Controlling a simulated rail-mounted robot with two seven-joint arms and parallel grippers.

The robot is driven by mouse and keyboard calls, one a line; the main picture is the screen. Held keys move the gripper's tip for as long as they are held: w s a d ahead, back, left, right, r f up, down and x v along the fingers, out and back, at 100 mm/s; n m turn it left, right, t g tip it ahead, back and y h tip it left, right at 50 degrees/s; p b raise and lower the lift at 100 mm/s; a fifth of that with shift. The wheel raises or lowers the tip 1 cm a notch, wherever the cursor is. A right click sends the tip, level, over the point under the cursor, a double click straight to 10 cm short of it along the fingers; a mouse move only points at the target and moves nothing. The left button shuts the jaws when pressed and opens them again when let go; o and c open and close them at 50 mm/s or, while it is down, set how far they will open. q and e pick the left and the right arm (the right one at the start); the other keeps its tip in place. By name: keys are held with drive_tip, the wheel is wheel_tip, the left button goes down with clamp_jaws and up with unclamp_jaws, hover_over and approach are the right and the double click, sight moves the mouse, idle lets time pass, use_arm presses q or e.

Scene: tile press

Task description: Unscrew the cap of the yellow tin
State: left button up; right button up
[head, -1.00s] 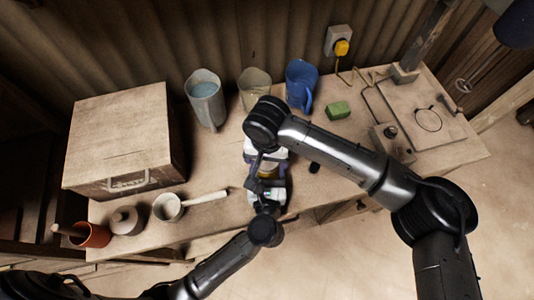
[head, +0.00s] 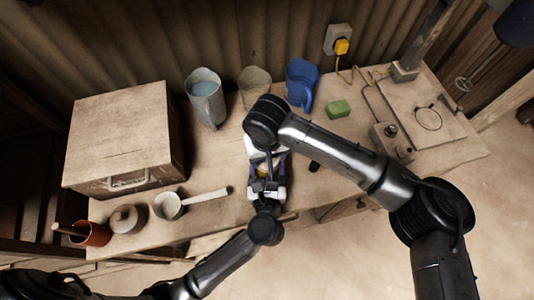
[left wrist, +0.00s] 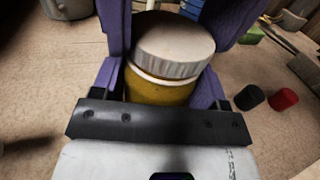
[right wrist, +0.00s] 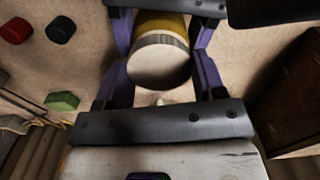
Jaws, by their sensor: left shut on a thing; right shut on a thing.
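The yellow tin (left wrist: 160,90) has a pale, ridged screw cap (left wrist: 175,46). In the head view the tin (head: 262,171) is mostly hidden between my two grippers. My left gripper (left wrist: 160,75) is shut on the tin's yellow body, a purple finger on each side. My right gripper (right wrist: 160,70) comes from the opposite side and is shut around the cap end, whose pale round top (right wrist: 158,68) faces the right wrist camera. The fingers of both grippers lie close together around the tin. Whether the cap has turned on its thread cannot be seen.
A wooden box (head: 120,140) stands at left, with a white-handled pan (head: 168,206) in front. A grey jug (head: 206,100) and a blue jug (head: 301,84) stand behind. A green block (head: 339,109) lies right. Black (left wrist: 248,97) and red (left wrist: 283,98) knob-like pieces lie near the tin.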

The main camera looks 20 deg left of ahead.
drive_tip(key=shift+n, duration=0.7)
drive_tip(key=shift+r, duration=0.25)
drive_tip(key=shift+r, duration=0.9)
drive_tip(key=shift+r, duration=0.1)
drive_tip(key=shift+r, duration=1.9)
use_arm(q)
drive_tip(key=o, duration=1.8)
